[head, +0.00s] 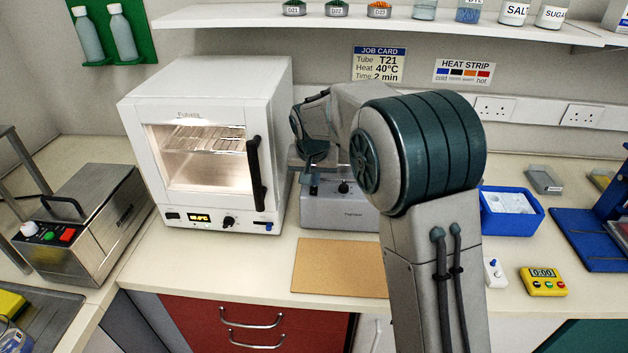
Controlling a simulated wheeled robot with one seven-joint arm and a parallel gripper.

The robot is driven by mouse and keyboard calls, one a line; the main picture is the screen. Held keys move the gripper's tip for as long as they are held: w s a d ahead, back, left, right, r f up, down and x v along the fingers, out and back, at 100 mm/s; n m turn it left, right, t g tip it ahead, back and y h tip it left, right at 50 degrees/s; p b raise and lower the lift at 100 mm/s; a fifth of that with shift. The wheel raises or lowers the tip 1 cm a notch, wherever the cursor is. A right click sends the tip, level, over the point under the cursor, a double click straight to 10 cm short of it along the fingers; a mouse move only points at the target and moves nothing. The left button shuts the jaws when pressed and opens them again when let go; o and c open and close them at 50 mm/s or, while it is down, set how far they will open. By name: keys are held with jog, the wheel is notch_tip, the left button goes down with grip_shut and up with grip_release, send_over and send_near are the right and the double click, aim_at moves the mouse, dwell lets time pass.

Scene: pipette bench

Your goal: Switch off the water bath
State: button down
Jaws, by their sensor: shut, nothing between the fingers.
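A low grey bench unit (340,211) stands right of the white oven, with a dark knob on its front. It looks like the water bath, but my arm hides its top and right side, and its label is too small to read. My gripper (311,180) is shut and empty at the unit's front left. A small blue part shows by the fingertips; I cannot tell whether they touch it or whether it is a switch.
The lit white oven (205,240) stands close on the left. A steel box with coloured buttons (110,240) is farther left. A brown board (340,268) lies in front of the unit. A blue tray (512,232) and yellow timer (544,284) are to the right.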

jog(key=b+v, duration=0.2)
jog(key=v, duration=0.9)
jog(key=shift+r, duration=0.3)
jog(key=shift+d, duration=0.2)
jog(key=s+d, duration=1.2)
jog(key=s, duration=0.1)
jog(key=s+d+f, duration=0.3)
jog(key=s, duration=0.5)
jog(key=s+d+f, duration=0.3)
jog(key=s+f, duration=0.1)
jog(key=s, duration=0.4)
jog(key=shift+s, duration=0.15)
